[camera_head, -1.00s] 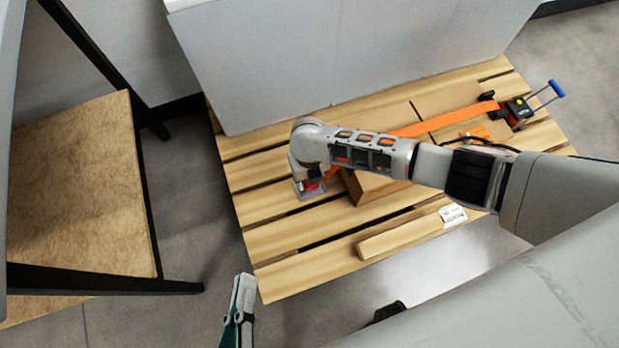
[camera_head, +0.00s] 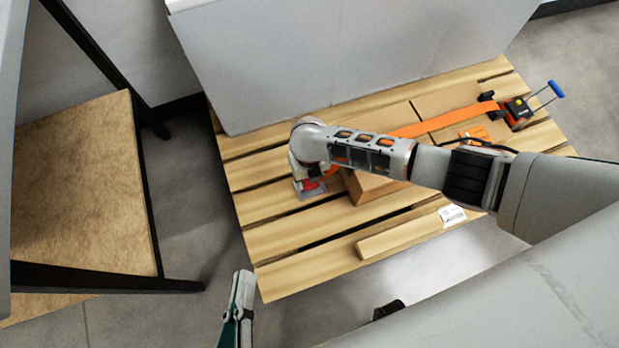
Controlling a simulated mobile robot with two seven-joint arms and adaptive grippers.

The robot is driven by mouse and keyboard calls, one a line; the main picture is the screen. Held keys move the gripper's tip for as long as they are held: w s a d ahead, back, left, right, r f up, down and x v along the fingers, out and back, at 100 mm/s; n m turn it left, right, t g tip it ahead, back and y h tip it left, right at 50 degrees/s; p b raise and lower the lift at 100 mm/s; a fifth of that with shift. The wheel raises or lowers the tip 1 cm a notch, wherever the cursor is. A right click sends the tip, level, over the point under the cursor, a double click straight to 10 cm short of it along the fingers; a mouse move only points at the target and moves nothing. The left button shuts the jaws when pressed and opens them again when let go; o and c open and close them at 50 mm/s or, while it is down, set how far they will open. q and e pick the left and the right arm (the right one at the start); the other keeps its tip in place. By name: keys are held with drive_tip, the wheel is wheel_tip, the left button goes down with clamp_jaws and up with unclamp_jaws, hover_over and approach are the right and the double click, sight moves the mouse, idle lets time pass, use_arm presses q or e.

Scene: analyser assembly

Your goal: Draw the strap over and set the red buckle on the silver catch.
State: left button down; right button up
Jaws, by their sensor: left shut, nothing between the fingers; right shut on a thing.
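The orange strap (camera_head: 450,118) runs from the ratchet (camera_head: 517,111) at the right across the cardboard box (camera_head: 372,187) and passes under my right arm. The red buckle (camera_head: 311,185) shows at the strap's left end, just below my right wrist. The silver catch (camera_head: 312,194) is a small grey piece on the pallet's left part, close beneath the buckle. I cannot tell whether they touch. My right gripper (camera_head: 306,181) is mostly hidden by its own wrist and is shut on the buckle. My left gripper (camera_head: 243,282) is shut and empty, off the pallet's front left corner.
The wooden pallet (camera_head: 285,239) carries a large grey cabinet (camera_head: 350,60) at the back. A loose wood block (camera_head: 400,238) lies near the front edge. A black-framed table (camera_head: 75,190) stands at the left, with a floor gap before the pallet.

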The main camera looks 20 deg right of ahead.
use_arm(q)
drive_tip(key=shift+f, duration=0.15)
use_arm(e)
drive_tip(key=shift+f, duration=0.4)
idle(0.4)
drive_tip(key=o, duration=1.2)
use_arm(q)
drive_tip(key=shift+s, duration=0.1)
use_arm(e)
drive_tip(key=shift+r, duration=0.1)
drive_tip(key=shift+w+r+p, duration=0.2)
drive_tip(key=shift+r+p, duration=0.65)
drive_tip(key=shift+r, duration=0.35)
drive_tip(key=shift+r+p, duration=1.25)
drive_tip(key=shift+r, duration=0.6)
use_arm(q)
drive_tip(key=w+r+t, duration=0.1)
drive_tip(key=w+r, duration=0.2)
drive_tip(key=r, duration=0.5)
drive_tip(key=shift+r+m+t+p, duration=0.2)
drive_tip(key=shift+m+t+p, duration=0.1)
drive_tip(key=shift+t, duration=0.1)
use_arm(e)
drive_tip(key=shift+s+r, duration=0.15)
drive_tip(key=shift+r, duration=0.25)
